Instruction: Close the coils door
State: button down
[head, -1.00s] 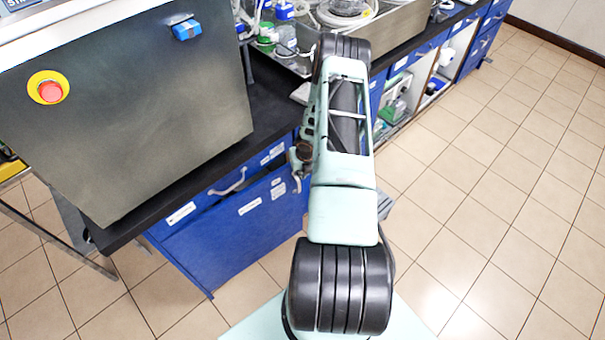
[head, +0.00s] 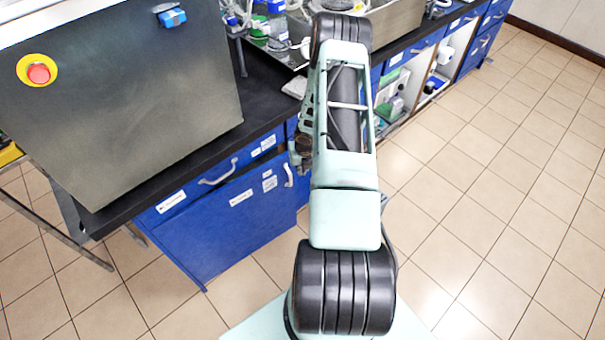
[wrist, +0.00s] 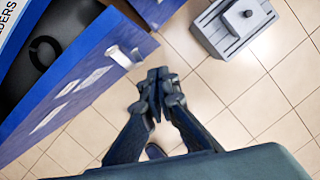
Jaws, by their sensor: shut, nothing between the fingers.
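The coils door (head: 225,235) is a blue cabinet door under the black bench, with white labels and a white handle (head: 288,175). It stands ajar; in the wrist view the door (wrist: 75,95) slants across the left, and a black coil (wrist: 45,52) shows in the dark cabinet behind it. My gripper (wrist: 158,78) is shut and empty, just right of the door's handle end in the wrist view. I cannot tell whether it touches the door. In the head view my arm mostly hides the gripper.
A steel cabinet with a red button (head: 38,73) stands on the black bench (head: 265,100) at left. A blue drawer (head: 215,180) sits above the door. A grey box-like unit (wrist: 235,25) is at upper right in the wrist view. Tiled floor (head: 490,200) at right is clear.

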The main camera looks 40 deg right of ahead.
jog(key=d+p+v, duration=0.1)
jog(key=v, duration=0.5)
jog(key=m+t+y+b, duration=0.1)
jog(key=m+t+b, duration=1.4)
jog(key=m+b, duration=1.15)
send_near(277, 163)
jog(key=w+m+p, duration=0.2)
jog(key=w, duration=0.1)
jog(key=w+m+p, duration=0.1)
jog(key=w+m, duration=0.2)
jog(key=shift+w+f+p, duration=0.2)
jog(key=shift+w+p, duration=0.15)
jog(key=shift+w, duration=0.05)
